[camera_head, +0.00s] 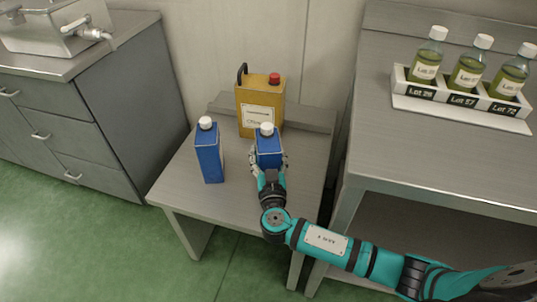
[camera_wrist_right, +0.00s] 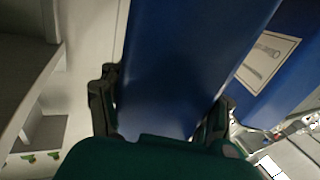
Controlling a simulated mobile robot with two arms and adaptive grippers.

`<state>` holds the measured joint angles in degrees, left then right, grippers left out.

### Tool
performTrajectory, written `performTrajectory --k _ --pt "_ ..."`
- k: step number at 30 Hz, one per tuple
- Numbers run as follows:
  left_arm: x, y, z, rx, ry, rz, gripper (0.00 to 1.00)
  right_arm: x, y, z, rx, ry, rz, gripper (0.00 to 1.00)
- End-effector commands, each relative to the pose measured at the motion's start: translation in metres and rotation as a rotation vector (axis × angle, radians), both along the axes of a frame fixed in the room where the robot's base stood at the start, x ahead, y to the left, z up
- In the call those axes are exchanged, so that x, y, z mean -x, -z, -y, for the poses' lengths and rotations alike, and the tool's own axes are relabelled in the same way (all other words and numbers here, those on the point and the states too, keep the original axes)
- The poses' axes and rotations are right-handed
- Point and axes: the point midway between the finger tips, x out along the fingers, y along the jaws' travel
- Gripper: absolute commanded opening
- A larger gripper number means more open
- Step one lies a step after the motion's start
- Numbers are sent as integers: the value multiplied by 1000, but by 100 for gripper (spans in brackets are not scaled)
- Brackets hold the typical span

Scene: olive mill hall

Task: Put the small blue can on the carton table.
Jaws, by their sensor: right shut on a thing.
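A blue can with a white cap (camera_head: 268,143) is between the fingers of my right gripper (camera_head: 269,164), over the low grey table (camera_head: 178,186). The gripper is shut on it. I cannot tell whether its base touches the table. In the right wrist view the held can (camera_wrist_right: 185,65) fills the middle, with a finger on each side. A second blue can with a white cap (camera_head: 208,152) stands upright on the table to the left, apart from the gripper. It also shows with a pale label in the right wrist view (camera_wrist_right: 290,60). My left gripper is not in view.
A yellow can with a red cap (camera_head: 260,92) stands close behind the held can. A higher grey bench (camera_head: 440,165) on the right bears a white rack (camera_head: 455,107) of labelled bottles. A drawer cabinet (camera_head: 125,100) stands at the left. The low table's front left is clear.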

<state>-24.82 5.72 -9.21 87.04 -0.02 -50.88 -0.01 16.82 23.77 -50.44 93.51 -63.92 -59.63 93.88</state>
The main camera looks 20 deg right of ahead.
Motion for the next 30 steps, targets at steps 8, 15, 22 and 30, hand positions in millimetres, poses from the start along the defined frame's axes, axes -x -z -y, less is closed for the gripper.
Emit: performTrajectory --k 8,15,22,30 --pt "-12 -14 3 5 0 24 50 -1 13 0 0 1 9 2" --pt "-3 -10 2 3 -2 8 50 0 17 0 0 0 1 76" --pt "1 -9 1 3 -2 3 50 0 17 0 0 0 1 87" --pt "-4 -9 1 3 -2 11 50 12 18 -3 0 -1 -2 87"
